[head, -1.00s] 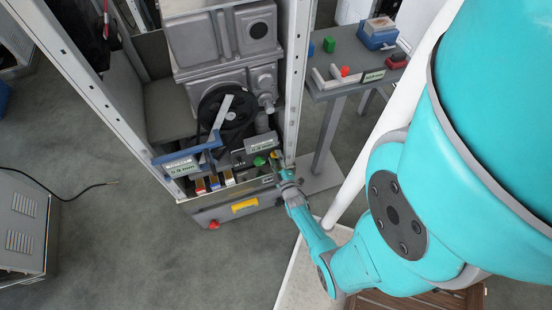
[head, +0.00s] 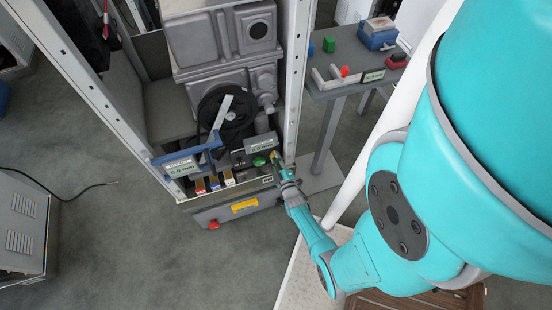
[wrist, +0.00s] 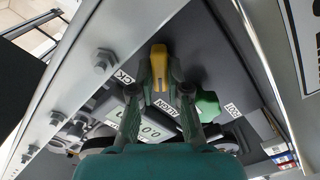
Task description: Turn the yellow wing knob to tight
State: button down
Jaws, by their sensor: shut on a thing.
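The yellow wing knob (wrist: 159,62) is on a dark grey panel (wrist: 205,60), in the upper middle of the wrist view. Its wing points roughly up and down in that picture. My gripper (wrist: 158,85) has one finger on each side of the knob and is shut on it. In the head view my gripper (head: 277,162) reaches the right end of the machine's lower front, where the knob is small and mostly covered. The "ALIGN" label (wrist: 188,118) is by the knob; no "tight" mark is readable.
A green knob (wrist: 207,105) sits close to the right finger. A display (wrist: 142,130) lies below, partly hidden by the fingers. A metal frame rail with bolts (wrist: 104,60) runs close on the left. In the head view a white upright (head: 291,80) stands beside my gripper.

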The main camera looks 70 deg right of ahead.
jog(key=m, duration=0.5)
jog(key=shift+s+m, duration=0.1)
jog(key=shift+m, duration=2.3)
jog(key=c, duration=1.2)
grip_release()
jog(key=shift+o, duration=0.3)
jog(key=shift+d, duration=0.1)
jog(key=shift+r, duration=0.1)
